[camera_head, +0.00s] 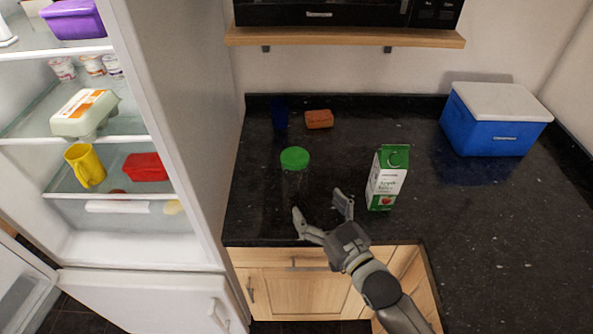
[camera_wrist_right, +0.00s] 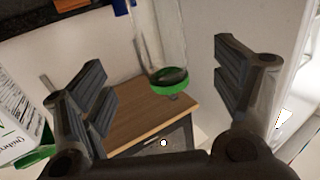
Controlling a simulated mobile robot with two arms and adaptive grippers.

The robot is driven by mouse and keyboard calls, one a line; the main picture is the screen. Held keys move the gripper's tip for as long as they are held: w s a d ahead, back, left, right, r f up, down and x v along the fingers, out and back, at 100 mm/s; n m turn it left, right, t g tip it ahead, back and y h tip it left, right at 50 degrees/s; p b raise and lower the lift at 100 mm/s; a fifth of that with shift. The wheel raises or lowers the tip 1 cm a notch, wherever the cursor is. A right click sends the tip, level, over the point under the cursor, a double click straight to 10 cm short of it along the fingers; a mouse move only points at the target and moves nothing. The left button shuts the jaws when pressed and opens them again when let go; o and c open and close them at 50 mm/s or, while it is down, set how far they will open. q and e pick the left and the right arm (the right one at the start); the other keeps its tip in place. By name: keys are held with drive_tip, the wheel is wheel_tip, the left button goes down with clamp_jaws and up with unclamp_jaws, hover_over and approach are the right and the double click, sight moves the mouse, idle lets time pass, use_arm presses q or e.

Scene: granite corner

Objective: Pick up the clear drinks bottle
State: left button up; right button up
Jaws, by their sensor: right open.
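The clear drinks bottle (camera_head: 293,184) stands upright on the black counter, its green cap on top. Its see-through body is hard to make out against the dark stone. My right gripper (camera_head: 322,207) is open and empty, just in front of the bottle and a little to its right. In the right wrist view, which looks upside down, the bottle (camera_wrist_right: 161,38) shows beyond and between the open fingers (camera_wrist_right: 160,85), cap downward in the picture. I cannot tell the exact gap, but nothing is gripped. My left gripper is not in view.
A green-and-white juice carton (camera_head: 386,180) stands close right of my right gripper. Behind the bottle are a dark blue cup (camera_head: 280,113) and an orange-brown block (camera_head: 319,119). A blue cooler (camera_head: 495,125) stands at right. The open fridge (camera_head: 185,140) is at left. The front right counter is clear.

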sight(302, 183)
drive_tip(key=w, duration=0.1)
drive_tip(key=w+a+r+b, duration=0.1)
drive_tip(key=shift+w+a, duration=0.15)
drive_tip(key=shift+w, duration=0.2)
drive_tip(key=b+x, duration=0.1)
drive_tip(key=x, duration=0.2)
drive_tip(key=shift+s+a+r+b, duration=0.1)
drive_tip(key=shift+a+b, duration=0.1)
drive_tip(key=shift+b, duration=0.1)
drive_tip(key=b+x, duration=0.3)
drive_tip(key=x, duration=0.1)
drive_tip(key=shift+w, duration=0.35)
drive_tip(key=shift+w+a+r, duration=0.15)
drive_tip(key=shift+w+a, duration=0.05)
drive_tip(key=shift+w, duration=0.05)
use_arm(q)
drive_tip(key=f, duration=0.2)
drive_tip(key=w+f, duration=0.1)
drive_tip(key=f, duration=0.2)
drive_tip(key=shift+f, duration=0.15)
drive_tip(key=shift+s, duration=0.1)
use_arm(e)
drive_tip(key=shift+s+d, duration=0.1)
drive_tip(key=c, duration=1.2)
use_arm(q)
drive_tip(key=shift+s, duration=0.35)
use_arm(e)
drive_tip(key=shift+r, duration=0.1)
drive_tip(key=shift+c, duration=0.7)
